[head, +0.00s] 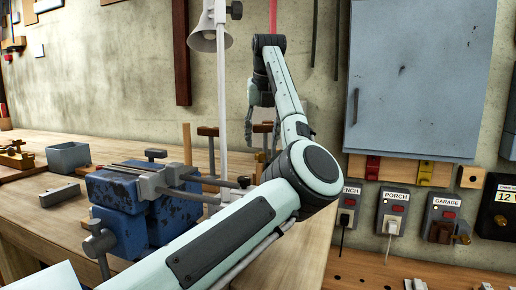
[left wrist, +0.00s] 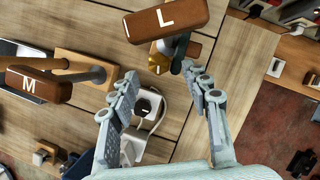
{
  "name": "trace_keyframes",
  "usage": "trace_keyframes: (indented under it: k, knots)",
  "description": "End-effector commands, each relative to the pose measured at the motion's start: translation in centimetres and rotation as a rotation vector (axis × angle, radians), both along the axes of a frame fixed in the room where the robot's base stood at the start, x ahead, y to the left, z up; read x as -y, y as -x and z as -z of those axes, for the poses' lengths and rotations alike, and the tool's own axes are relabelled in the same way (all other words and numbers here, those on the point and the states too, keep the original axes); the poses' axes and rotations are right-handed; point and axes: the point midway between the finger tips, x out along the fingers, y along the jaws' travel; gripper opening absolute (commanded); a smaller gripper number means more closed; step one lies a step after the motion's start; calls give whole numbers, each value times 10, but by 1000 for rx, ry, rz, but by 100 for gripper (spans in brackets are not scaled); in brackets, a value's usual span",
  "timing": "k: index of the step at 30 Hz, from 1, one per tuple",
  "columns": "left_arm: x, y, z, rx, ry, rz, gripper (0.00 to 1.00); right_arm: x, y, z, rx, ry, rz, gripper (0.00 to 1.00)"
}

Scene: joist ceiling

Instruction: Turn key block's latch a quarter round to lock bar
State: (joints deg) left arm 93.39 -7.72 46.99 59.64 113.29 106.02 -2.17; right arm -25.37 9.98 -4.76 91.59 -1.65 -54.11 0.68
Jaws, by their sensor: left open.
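My left gripper (head: 250,132) hangs fingers-down over the workbench in the head view, partly hidden by its own arm. In the left wrist view my left gripper (left wrist: 163,82) is open and empty, its two fingers apart. A brown block marked L (left wrist: 167,20) lies beyond the fingertips, with a brass-coloured piece (left wrist: 158,58) partly under it. A brown block marked M (left wrist: 35,85) is to the left, joined by a dark stem to a wooden base (left wrist: 85,70). I cannot tell which piece is the key block, its latch or the bar. My right gripper is not in view.
A blue vice (head: 125,190) stands on the bench (head: 30,215), with a grey open box (head: 68,157) behind it. A white lamp pole (head: 222,100) rises near my left gripper. A grey cabinet (head: 415,75) and labelled switches (head: 392,208) are on the wall at right.

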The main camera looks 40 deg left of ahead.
Motion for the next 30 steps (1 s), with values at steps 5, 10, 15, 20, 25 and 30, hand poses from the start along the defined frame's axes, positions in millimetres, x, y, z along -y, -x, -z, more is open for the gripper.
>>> trace_keyframes:
  k: [5,10,15,20,25,30]
  knots:
    - [-9,-7,25,-1,0,-3,47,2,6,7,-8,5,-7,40]
    - [-12,-11,37,1,1,-2,47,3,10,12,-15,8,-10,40]
    - [-12,-12,39,1,0,-2,47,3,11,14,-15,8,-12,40]
    - [-12,-11,39,1,0,-1,42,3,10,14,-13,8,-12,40]
    - [-12,-12,39,1,0,-1,21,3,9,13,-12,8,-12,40]
    - [-12,-11,39,1,0,-1,0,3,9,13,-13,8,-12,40]
